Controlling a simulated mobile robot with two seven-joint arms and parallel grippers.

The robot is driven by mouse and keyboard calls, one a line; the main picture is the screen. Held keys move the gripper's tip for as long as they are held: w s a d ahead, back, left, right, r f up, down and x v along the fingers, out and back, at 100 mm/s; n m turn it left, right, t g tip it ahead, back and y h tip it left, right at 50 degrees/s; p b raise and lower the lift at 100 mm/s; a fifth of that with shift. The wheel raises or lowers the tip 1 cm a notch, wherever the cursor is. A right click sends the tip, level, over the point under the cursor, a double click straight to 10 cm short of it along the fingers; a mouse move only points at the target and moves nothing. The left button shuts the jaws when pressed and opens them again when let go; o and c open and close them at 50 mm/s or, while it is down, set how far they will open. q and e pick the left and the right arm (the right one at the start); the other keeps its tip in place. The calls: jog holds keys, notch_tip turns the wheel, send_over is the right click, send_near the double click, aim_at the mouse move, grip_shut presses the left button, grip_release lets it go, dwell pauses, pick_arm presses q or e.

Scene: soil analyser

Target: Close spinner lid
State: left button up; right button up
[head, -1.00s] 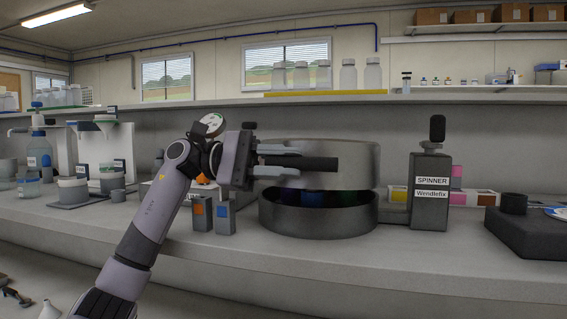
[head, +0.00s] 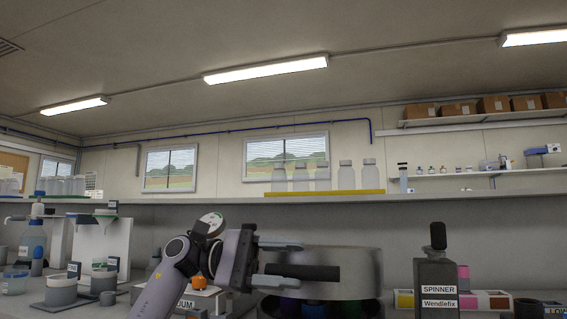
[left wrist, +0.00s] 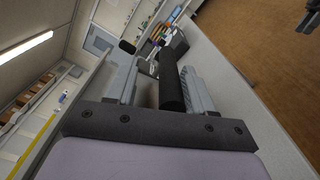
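The spinner is a round grey drum with its lid (head: 352,262) raised above the dark base (head: 366,309), which the bottom of the head view mostly cuts off. A black bar handle (head: 318,272) sticks out from the lid's front. My left gripper (head: 292,265) is at the handle, with one finger above it and one below. In the left wrist view the black handle (left wrist: 171,85) lies between the two grey fingers (left wrist: 160,78), close to one and with a clear gap to the other. The gripper looks open.
A shelf with several bottles (head: 322,178) runs above. Lab equipment (head: 103,250) stands on the bench at left.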

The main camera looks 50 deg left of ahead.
pick_arm(q)
notch_tip(320, 180, up, 18)
jog(key=p, duration=0.9)
pick_arm(e)
jog(key=s+d+h, duration=0.2)
jog(key=d+h, duration=0.1)
jog(key=d, duration=0.3)
jog(key=shift+d+r+n+g+h, duration=0.3)
jog(key=shift+d+r+n+h, duration=0.05)
jog(key=shift+r+n+h, duration=0.1)
pick_arm(q)
jog(key=shift+f, duration=0.15)
